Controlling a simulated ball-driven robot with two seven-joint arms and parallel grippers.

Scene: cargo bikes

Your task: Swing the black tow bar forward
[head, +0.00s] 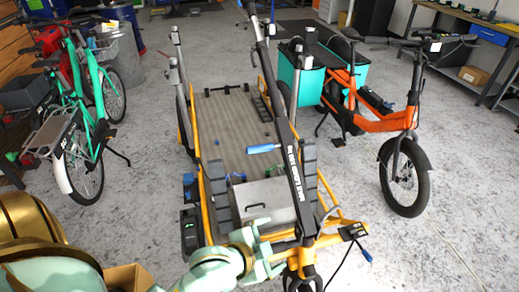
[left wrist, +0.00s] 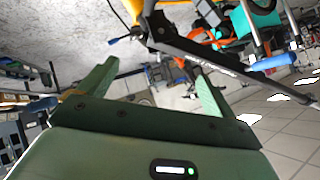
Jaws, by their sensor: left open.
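The black tow bar (head: 293,172) has white lettering and stands raised over the orange-framed cargo trailer, leaning up and away from its near end. In the left wrist view the tow bar (left wrist: 215,58) runs diagonally across the upper right, beyond the fingers. My left gripper (head: 264,254) is just left of the bar's lower end in the head view. It is open, and its spread fingers (left wrist: 155,88) have nothing between them. I cannot tell its exact distance from the bar. My right gripper is not in view.
The trailer's flat bed (head: 225,120) has upright posts and a grey box (head: 266,200) at its near end. An orange cargo bike (head: 375,120) stands right, and a mint-green bike (head: 82,140) stands left. Concrete floor (head: 450,210) is clear at the right.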

